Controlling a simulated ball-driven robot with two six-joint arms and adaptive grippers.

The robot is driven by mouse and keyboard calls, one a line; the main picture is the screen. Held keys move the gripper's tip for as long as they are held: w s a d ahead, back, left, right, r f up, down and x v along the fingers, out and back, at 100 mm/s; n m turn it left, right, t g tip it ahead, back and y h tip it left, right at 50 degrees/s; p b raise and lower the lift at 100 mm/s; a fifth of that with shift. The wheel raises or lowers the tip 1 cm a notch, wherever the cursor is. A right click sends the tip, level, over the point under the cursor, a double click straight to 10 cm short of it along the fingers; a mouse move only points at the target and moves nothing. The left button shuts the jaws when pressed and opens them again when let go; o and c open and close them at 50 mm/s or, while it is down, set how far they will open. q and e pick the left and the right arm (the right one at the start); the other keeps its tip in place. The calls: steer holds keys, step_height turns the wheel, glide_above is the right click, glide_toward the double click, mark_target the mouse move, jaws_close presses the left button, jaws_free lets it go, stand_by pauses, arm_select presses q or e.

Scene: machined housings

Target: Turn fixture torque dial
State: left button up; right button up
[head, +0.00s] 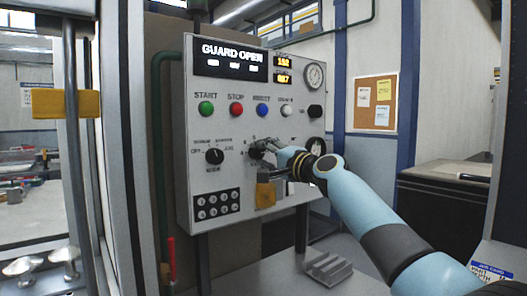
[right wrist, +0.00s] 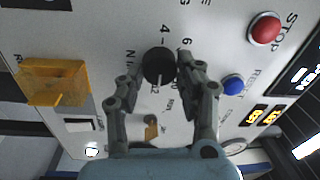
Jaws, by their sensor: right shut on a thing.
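The torque dial (right wrist: 159,64) is a round black knob with a pale pointer mark on the grey control panel (head: 225,113). Numbers are printed around it. My right gripper (right wrist: 160,62) has a finger on each side of the knob and is shut on it. In the head view my right gripper (head: 262,146) reaches the panel from the right, and its fingers partly hide the dial (head: 256,153). My left gripper is not in view.
A black mode selector (head: 214,156) sits left of the dial. Start, stop, and other buttons (head: 236,109) line the panel above. A guard frame post (head: 75,150) stands at left.

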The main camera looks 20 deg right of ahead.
stand_by(0.3)
steer(key=o, duration=1.2)
steer(key=shift+c, duration=0.2)
steer(key=shift+s, duration=0.1)
steer(key=shift+s+d+f, duration=0.15)
steer(key=shift+s+d, duration=0.05)
steer(key=shift+s, duration=0.05)
steer(key=r+v, duration=0.1)
steer(key=v, duration=1)
steer(key=shift+f, duration=0.45)
steer(key=shift+s, duration=0.15)
